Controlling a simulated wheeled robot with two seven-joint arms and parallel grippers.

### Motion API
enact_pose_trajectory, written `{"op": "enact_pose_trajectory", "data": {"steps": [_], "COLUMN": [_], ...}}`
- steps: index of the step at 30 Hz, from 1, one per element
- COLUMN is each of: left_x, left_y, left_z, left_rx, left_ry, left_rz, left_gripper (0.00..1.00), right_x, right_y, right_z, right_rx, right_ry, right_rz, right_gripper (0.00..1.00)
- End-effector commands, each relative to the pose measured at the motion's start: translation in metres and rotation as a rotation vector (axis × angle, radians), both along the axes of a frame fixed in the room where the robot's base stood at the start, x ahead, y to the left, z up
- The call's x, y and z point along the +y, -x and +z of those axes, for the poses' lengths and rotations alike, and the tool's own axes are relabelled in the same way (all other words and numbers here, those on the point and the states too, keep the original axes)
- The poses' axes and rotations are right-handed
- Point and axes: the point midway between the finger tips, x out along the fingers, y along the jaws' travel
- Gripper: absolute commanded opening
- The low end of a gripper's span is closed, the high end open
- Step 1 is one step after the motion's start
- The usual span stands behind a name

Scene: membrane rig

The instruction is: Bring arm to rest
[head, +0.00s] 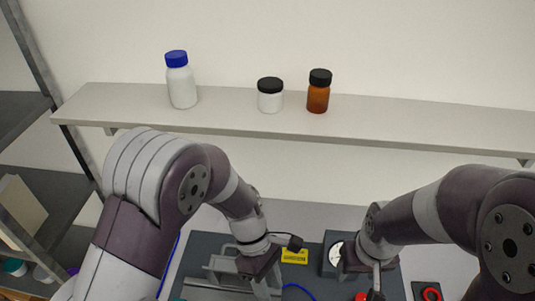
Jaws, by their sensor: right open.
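My left arm comes in from the left and bends down over the rig. Its gripper (264,278) points down at the lower middle, and its fingertips are too hidden to tell whether they are apart. My right arm comes in from the right. Its gripper (374,284) is open and points down at the lower right of the rig, in front of a grey box with a round white dial (336,252). Nothing shows held in it. The dark rig base (312,272) lies under both grippers, with a yellow label (294,256) between them.
A wall shelf (220,112) holds a blue-capped white bottle (181,86), a black-capped white jar (270,98) and an amber bottle (318,94). A dark rack (50,165) stands left. A red ring button (431,294) sits at the lower right. Blue tubing (298,288) runs across the rig.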

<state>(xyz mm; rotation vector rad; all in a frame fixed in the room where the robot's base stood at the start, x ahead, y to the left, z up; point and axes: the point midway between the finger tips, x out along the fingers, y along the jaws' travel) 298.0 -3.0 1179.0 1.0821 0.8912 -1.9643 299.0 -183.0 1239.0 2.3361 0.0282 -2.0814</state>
Motion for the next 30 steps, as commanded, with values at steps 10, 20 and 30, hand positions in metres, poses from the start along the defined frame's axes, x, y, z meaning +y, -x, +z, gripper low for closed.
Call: {"op": "enact_pose_trajectory", "data": {"steps": [10,20,30], "left_x": [0.1,0.186,0.186], "left_y": [-0.005,-0.001,-0.001], "left_z": [-0.047,-0.076,-0.072], "left_rx": [-0.42,-0.623,-0.62], "left_ry": [0.069,-0.072,-0.071], "left_rz": [-0.877,-1.081,-1.075], "left_gripper": [0.4,0.4,0.4], "right_x": [0.0,0.0,0.0], "right_y": [0.0,0.001,0.0], "right_z": [-0.063,-0.136,-0.132], "right_rx": [0.0,0.0,0.0], "right_ry": [0.0,0.0,0.0], "right_rz": [0.0,0.0,0.0], "right_gripper": [0.6,0.6,0.6]}}
